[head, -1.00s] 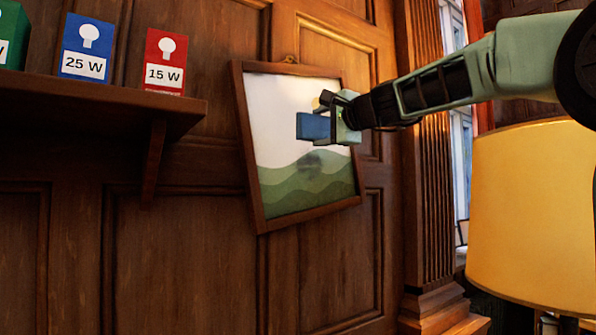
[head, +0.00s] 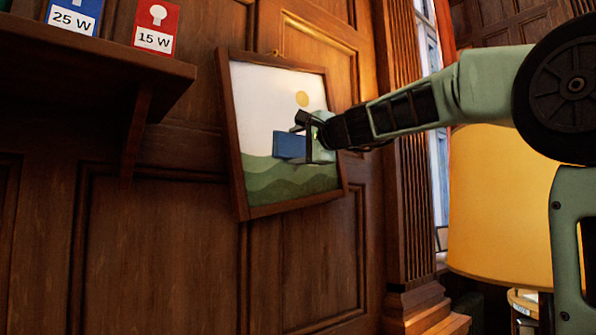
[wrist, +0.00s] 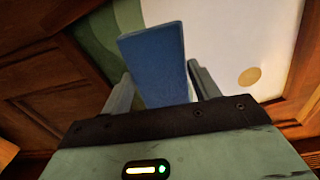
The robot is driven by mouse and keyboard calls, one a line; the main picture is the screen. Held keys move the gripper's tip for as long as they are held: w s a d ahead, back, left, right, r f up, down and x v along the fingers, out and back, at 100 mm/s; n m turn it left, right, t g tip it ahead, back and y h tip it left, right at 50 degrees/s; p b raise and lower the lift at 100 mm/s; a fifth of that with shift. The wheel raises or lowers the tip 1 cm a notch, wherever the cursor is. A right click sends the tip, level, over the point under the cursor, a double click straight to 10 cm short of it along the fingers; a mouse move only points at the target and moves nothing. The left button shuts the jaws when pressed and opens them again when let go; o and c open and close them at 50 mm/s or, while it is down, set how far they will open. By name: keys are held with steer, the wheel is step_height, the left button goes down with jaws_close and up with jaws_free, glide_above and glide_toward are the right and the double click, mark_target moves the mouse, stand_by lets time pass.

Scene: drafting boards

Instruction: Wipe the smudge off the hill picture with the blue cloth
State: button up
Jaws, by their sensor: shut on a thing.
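The hill picture (head: 258,110) hangs tilted on the wood panelling in a brown frame, with green hills, a pale sky and a yellow sun. It also shows in the wrist view (wrist: 222,28). My gripper (head: 306,143) is shut on the blue cloth (head: 290,146), a flat block-like piece, in front of the hills' upper edge. In the wrist view the cloth (wrist: 155,65) stands out between the two fingers. The smudge is not visible now; the cloth and gripper cover that part of the hills. I cannot tell whether the cloth touches the picture.
A wooden shelf (head: 90,75) juts out at the upper left, with a blue 25 W box (head: 72,17) and a red 15 W box (head: 156,26). A yellow lampshade (head: 500,205) stands at the right, below my arm. The wall below the picture is clear.

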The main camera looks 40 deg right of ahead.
mark_target(272, 161)
step_height(272, 161, down, 2)
steer(key=shift+w+f+b, duration=0.1)
steer(key=shift+f+b, duration=0.1)
steer(key=shift+b, duration=0.35)
steer(key=shift+w+a+r+p, duration=0.1)
steer(key=shift+w+p, duration=0.6)
steer(key=shift+w, duration=2.2)
steer(key=shift+w, duration=1)
